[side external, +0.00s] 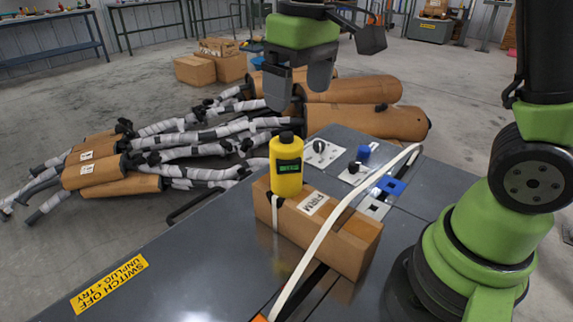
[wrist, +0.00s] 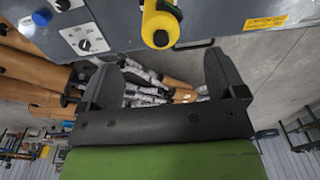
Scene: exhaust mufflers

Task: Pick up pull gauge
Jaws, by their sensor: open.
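The pull gauge (side external: 286,178) is a yellow upright body with a black cap and a dark display with green readout. It stands on the left end of a brown box (side external: 340,240) on the dark bench. In the wrist view the pull gauge (wrist: 160,20) shows at the top, cut off by the frame edge, beyond the fingers. My gripper (side external: 300,88) hangs above and slightly behind the gauge, apart from it. In the wrist view my gripper (wrist: 165,78) has its two dark fingers spread, with nothing between them.
The grey bench (side external: 190,270) has clear surface left of the box. A pale strap (side external: 335,215) crosses the box. A control panel with knobs (side external: 335,160) lies behind it. Wrapped exhaust pipes and brown mufflers (side external: 365,122) lie beyond the bench.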

